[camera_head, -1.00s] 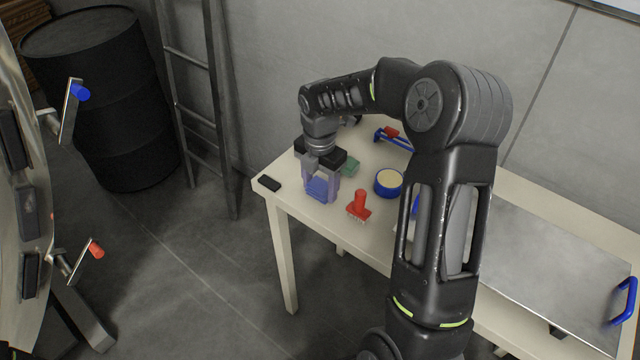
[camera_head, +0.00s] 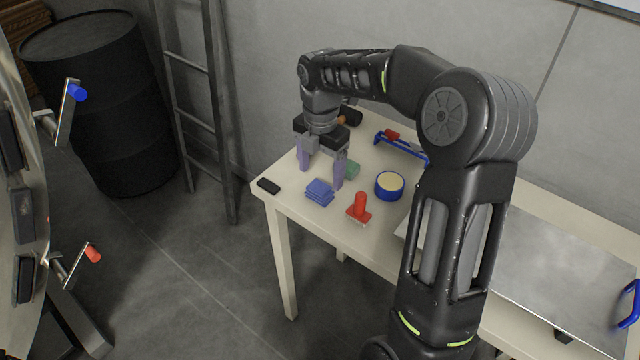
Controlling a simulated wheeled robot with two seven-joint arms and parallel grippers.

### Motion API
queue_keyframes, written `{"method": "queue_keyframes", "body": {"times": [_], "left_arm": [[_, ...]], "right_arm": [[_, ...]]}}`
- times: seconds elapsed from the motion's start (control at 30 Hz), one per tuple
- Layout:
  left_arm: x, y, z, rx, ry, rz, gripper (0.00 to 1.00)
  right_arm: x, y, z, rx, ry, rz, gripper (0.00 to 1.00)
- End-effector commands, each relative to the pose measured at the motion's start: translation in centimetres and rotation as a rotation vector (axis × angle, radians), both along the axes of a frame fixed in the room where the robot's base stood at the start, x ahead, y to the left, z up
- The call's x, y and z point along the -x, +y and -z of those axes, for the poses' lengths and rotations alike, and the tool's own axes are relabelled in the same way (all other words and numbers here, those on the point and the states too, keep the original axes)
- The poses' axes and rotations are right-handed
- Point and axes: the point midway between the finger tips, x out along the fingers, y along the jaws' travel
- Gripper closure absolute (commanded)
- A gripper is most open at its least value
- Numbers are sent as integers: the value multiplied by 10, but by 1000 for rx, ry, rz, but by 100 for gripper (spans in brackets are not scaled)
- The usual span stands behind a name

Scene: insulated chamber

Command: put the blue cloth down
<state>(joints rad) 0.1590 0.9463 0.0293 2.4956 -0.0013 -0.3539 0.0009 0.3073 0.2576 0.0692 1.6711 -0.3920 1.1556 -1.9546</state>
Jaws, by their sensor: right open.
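The blue cloth (camera_head: 319,192), a small folded stack, lies on the cream table (camera_head: 292,205) near its left end. My right gripper (camera_head: 321,178) is open, with its two purple-grey fingers spread apart. It is just above and behind the cloth in the picture, and the cloth looks clear of the fingers. My left gripper is not in view.
Close by on the table are a red-handled brush (camera_head: 360,207), a round blue-rimmed tin (camera_head: 390,184), a green block (camera_head: 351,169) and a black flat item (camera_head: 268,186). A blue-handled tool (camera_head: 402,144) lies behind. A metal plate (camera_head: 560,265) covers the right part.

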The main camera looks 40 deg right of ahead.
Motion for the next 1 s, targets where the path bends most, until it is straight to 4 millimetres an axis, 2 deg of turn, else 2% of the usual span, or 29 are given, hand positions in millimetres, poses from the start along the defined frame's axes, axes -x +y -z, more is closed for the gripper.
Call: {"method": "queue_keyframes", "body": {"times": [0.1,0.2,1.0], "left_arm": [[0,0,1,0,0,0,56],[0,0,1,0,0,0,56],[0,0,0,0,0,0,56]], "right_arm": [[0,0,-12,0,-1,-1,24],[0,0,-16,0,0,-1,24],[0,0,-15,0,0,-1,24]]}}
